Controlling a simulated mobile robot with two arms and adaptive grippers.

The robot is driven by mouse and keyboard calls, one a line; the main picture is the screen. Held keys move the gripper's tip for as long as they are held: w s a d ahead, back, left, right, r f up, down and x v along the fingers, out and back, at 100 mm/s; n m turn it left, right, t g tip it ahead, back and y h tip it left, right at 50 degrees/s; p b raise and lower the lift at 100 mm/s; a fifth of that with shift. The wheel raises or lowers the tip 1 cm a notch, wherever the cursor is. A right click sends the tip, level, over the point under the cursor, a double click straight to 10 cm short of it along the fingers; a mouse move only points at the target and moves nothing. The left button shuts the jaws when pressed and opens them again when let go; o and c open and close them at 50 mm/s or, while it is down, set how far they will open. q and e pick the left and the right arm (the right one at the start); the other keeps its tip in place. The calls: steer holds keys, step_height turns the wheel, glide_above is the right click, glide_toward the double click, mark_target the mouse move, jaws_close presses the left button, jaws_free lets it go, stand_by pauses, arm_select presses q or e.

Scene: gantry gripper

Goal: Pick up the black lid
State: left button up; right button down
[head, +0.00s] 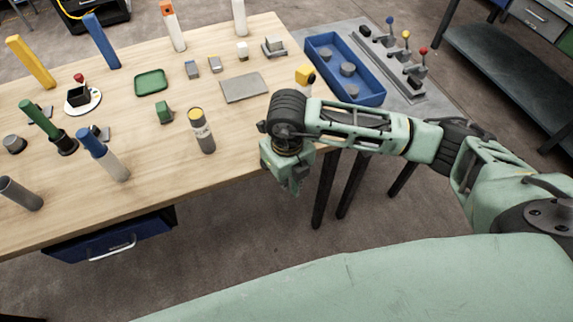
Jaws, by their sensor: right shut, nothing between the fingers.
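A small dark block (77,96) with a red knob above it sits on a round white plate (97,102) at the left of the table; I cannot tell whether it is the black lid. No other piece shows clearly as a black lid. My right gripper (292,184) hangs pointing down at the table's front right edge, shut and empty, well to the right of the plate. My left gripper is not in view.
The wooden table (235,130) holds several upright cylinders, a green tray (151,82), a grey plate (244,87) and small blocks. A blue bin (320,55) and a panel of levers (405,62) stand at the right. The front middle is mostly clear.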

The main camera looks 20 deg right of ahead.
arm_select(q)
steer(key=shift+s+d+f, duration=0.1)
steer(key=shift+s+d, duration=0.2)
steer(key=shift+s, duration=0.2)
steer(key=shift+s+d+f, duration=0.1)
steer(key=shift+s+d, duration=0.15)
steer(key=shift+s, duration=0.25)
arm_select(e)
steer(key=w+a+f, duration=0.1)
steer(key=w, duration=0.5)
steer(key=shift+a, duration=0.25)
arm_select(q)
steer(key=shift+b, duration=0.3)
arm_select(e)
steer(key=shift+s+d, duration=0.1)
